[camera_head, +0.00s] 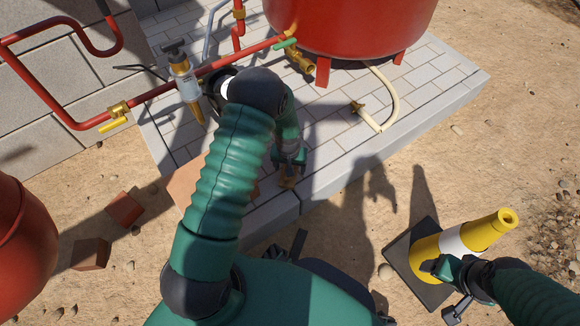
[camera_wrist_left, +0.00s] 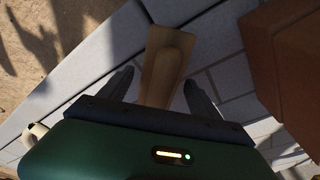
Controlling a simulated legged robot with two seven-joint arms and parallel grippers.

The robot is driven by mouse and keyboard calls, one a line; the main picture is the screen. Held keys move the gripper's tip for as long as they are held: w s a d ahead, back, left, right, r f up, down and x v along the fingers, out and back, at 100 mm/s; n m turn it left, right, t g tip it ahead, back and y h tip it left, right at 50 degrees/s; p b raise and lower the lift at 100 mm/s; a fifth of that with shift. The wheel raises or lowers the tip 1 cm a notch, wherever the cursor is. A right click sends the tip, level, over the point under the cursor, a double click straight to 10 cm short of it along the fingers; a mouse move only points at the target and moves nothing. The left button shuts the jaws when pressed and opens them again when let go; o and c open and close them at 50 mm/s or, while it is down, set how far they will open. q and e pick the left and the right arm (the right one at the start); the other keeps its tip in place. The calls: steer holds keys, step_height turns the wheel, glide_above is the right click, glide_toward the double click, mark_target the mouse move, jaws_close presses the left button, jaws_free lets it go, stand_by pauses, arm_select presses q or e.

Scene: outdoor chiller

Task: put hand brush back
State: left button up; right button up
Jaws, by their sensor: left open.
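The hand brush (camera_wrist_left: 165,60) shows in the left wrist view as a tan wooden piece, wide at the far end and narrower towards my palm. It lies in the gap between the two fingers of my left gripper (camera_wrist_left: 160,92), which is open; I cannot tell if either finger touches it. In the head view my left gripper (camera_head: 289,170) points down at the near edge of the paved slab, with a small tan bit of the brush (camera_head: 287,183) just below it. Its bristles are not clearly visible. My right gripper (camera_head: 442,287) is in front of the yellow cone, its fingers unclear.
The paved slab (camera_head: 340,150) carries a red tank (camera_head: 350,30) and red pipes with brass valves. A terracotta block (camera_wrist_left: 290,60) is close on the right in the left wrist view. A yellow-and-white cone (camera_head: 485,230) stands on sandy ground at right. Loose bricks (camera_head: 125,208) lie left.

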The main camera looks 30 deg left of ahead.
arm_select(q)
steer(key=shift+r, duration=0.1)
steer(key=r+p, duration=0.3)
steer(key=r, duration=0.1)
steer(key=s+r+p, duration=0.1)
steer(key=r+p, duration=0.1)
steer(key=r, duration=0.2)
steer(key=r+p, duration=0.3)
steer(key=shift+s+d+r+p, duration=0.25)
steer(key=shift+d+r+p, duration=0.05)
steer(key=shift+d+r, duration=0.1)
steer(key=s+d+r+m, duration=0.2)
steer(key=s+d+r, duration=0.3)
steer(key=s+r, duration=0.2)
steer(key=s+d+r+m+t, duration=0.1)
steer(key=s+d+r, duration=0.4)
steer(key=r, duration=0.6)
steer(key=shift+s+d+m+h, duration=0.3)
steer(key=shift+s+m, duration=0.4)
steer(key=shift+s, duration=0.3)
